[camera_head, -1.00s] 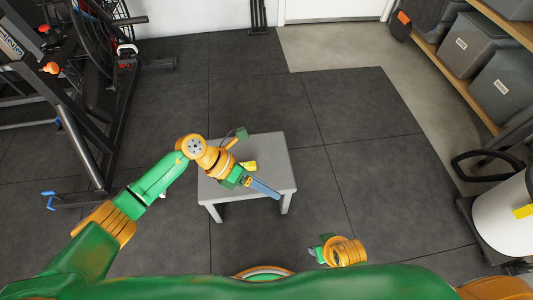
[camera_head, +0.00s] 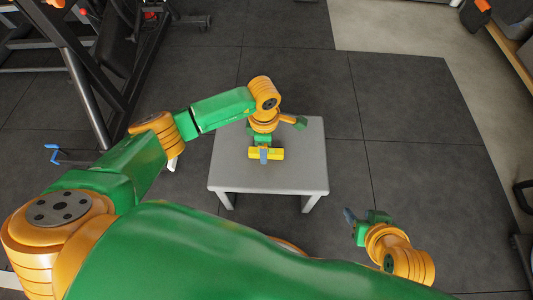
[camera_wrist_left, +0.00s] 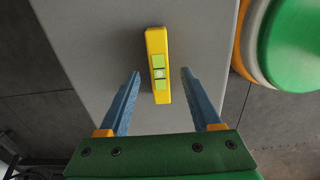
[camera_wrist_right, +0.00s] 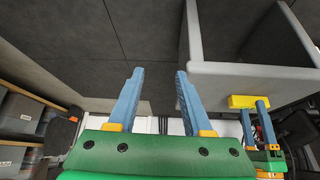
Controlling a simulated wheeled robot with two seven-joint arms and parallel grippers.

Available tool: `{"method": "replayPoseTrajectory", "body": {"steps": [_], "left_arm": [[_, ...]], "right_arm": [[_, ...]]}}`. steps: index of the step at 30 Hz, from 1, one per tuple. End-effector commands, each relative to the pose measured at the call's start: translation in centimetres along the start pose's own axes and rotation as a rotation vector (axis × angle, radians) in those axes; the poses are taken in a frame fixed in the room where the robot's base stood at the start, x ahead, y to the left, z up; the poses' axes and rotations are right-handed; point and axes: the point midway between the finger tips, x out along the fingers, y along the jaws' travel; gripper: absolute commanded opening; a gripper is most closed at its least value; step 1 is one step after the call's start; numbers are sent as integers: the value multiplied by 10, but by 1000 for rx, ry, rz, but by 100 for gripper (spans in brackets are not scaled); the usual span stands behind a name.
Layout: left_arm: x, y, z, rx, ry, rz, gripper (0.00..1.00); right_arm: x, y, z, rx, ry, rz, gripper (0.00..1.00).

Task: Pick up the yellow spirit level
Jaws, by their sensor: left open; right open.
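The yellow spirit level (camera_head: 279,154) lies on the small grey table (camera_head: 230,174). In the left wrist view the level (camera_wrist_left: 156,40) stands lengthwise, with a pale green vial window in its middle. My left gripper (camera_head: 264,158) points down over the level and is open. In the left wrist view its blue fingers (camera_wrist_left: 160,73) lie one on each side of the level's near end, with gaps on both sides. My right gripper (camera_head: 352,216) is open and empty, off to the right of the table. The level also shows in the right wrist view (camera_wrist_right: 243,101).
The tabletop around the level is bare. Dark floor tiles (camera_head: 410,110) surround the table. Gym equipment (camera_head: 85,75) stands at the upper left, and a wooden shelf (camera_head: 508,42) is at the upper right.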

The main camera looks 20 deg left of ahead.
Motion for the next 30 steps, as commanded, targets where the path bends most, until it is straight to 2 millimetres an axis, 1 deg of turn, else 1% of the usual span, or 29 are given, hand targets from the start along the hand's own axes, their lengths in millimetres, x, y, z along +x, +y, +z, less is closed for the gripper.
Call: {"method": "replayPoseTrajectory", "body": {"steps": [3,6,13,14,15,17,18,20,21,30], "left_arm": [[7,0,0,0,-1,1,65],[9,0,0,0,-1,1,65],[9,0,0,0,-1,0,65],[9,0,0,0,-1,0,57],[9,0,0,0,-1,0,46],[9,0,0,0,-1,0,30],[9,0,0,0,-1,0,19],[9,0,0,-1,-1,0,3],[9,0,0,0,-1,0,0],[8,0,0,-1,-2,0,0]], "right_arm": [[2,-2,-20,-5,99,-2,50],[2,-2,-30,-7,142,-3,50],[1,-2,-32,-7,153,-3,50],[1,-2,-32,-7,153,-3,50],[1,-2,-32,-7,153,-3,50],[1,-2,-32,-7,152,-3,50],[1,-2,-32,-7,152,-3,50],[1,-2,-32,-7,152,-3,50],[1,-2,-32,-7,152,-3,50],[1,-3,-32,-7,151,-4,50]]}}
